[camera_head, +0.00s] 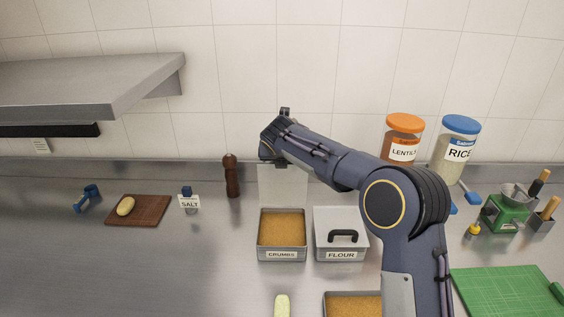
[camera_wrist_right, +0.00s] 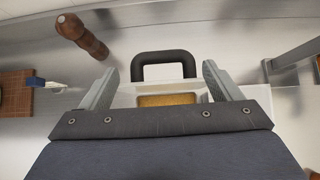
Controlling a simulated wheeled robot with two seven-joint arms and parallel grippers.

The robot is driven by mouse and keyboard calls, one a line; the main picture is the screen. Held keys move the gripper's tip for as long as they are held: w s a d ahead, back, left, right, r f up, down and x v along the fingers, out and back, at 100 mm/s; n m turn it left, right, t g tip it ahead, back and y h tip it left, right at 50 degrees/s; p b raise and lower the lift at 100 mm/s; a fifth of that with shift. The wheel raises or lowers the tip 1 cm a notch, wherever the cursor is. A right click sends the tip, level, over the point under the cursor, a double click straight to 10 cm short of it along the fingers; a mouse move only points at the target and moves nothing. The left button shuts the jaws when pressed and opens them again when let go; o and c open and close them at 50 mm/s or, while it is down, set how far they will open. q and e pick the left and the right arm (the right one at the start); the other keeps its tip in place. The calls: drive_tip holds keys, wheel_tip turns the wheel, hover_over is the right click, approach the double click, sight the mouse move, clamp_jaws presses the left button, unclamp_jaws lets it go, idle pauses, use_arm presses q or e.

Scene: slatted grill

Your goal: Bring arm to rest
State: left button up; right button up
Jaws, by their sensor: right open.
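My right arm (camera_head: 320,155) comes in from the lower right of the head view and reaches up and left. Its wrist (camera_head: 270,145) is above the counter behind the crumbs tray (camera_head: 282,230). My right gripper (camera_wrist_right: 160,80) is open in the wrist view, and its fingers are apart. A black handle (camera_wrist_right: 164,56) shows between and beyond the fingertips; I cannot tell whether they touch it. A pale grey panel (camera_head: 283,187) stands out below the wrist, behind the crumbs tray. The fingers are hidden in the head view. My left gripper is not in view.
The lidded flour tray (camera_head: 326,248) is right of the crumbs tray. A pepper mill (camera_head: 232,176), salt (camera_head: 189,203) and a wooden board (camera_head: 140,212) are to the left. Lentils (camera_head: 403,140) and rice (camera_head: 456,148) jars stand at the right. A metal shelf (camera_head: 90,85) overhangs the left.

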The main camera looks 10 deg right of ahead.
drive_tip(key=s+d+r+m+g+y, duration=0.1)
drive_tip(key=s+d+m, duration=0.35)
drive_tip(key=s, duration=0.25)
drive_tip(key=s+d+r+m+b, duration=0.1)
drive_tip(key=s+d+m, duration=0.2)
drive_tip(key=s+m, duration=0.35)
drive_tip(key=s+d+r+m+g+y, duration=0.1)
drive_tip(key=s+d+m, duration=0.35)
drive_tip(key=s, duration=0.35)
drive_tip(key=s+a+f+m+y, duration=0.1)
drive_tip(key=s+f+m, duration=0.2)
drive_tip(key=s+m, duration=0.3)
drive_tip(key=s+a+f+m+y, duration=0.1)
drive_tip(key=s+a+f+m, duration=0.1)
drive_tip(key=s+m, duration=0.5)
drive_tip(key=s+a+f+m+g+y+b, duration=0.1)
drive_tip(key=s+f+m, duration=0.3)
drive_tip(key=s, duration=1)
drive_tip(key=m, duration=0.3)
drive_tip(key=shift+a+f, duration=0.25)
drive_tip(key=shift+a, duration=0.05)
